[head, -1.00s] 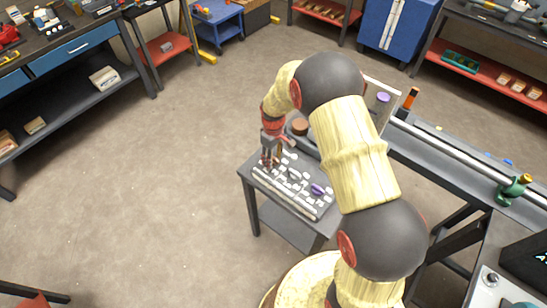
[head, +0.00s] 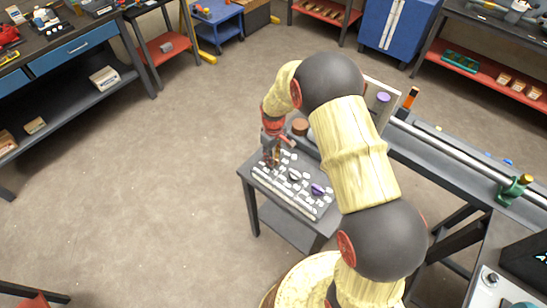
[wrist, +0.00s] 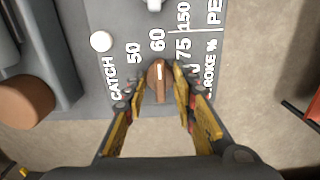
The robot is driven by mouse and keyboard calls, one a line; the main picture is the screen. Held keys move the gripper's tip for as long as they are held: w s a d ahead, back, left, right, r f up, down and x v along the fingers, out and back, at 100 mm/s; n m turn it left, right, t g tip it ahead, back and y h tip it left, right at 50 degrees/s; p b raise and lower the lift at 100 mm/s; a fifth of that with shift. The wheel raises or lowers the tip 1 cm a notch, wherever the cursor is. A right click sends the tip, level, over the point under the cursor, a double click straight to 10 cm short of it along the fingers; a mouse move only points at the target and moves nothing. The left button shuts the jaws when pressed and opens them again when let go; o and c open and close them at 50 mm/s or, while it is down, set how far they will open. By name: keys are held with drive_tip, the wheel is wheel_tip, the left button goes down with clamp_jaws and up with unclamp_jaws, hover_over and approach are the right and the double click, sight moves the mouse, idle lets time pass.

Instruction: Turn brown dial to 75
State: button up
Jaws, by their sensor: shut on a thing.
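The brown dial (wrist: 160,84) sits on a grey panel (wrist: 115,15) with white printed labels. In the wrist view my gripper (wrist: 160,80) is shut on the dial, with one yellow finger on each side of its handle. The dial's white mark points up the picture, close to the label 60 (wrist: 157,40). The label 75 (wrist: 184,51) is just to the right, partly beside the right finger. In the head view my gripper (head: 272,156) is down at the panel's far left part and largely hides the dial.
A white dial (head: 294,174) and a purple dial (head: 318,189) are on the same panel. A brown cylinder (head: 300,126) stands behind it, and also shows at the left of the wrist view (wrist: 26,102). The floor left of the small table is clear.

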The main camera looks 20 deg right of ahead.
drive_tip(key=m, duration=0.4)
drive_tip(key=shift+m, duration=2.2)
drive_tip(key=o, duration=1.2)
drive_tip(key=shift+c, duration=0.2)
wheel_tip(320, 180, up, 12)
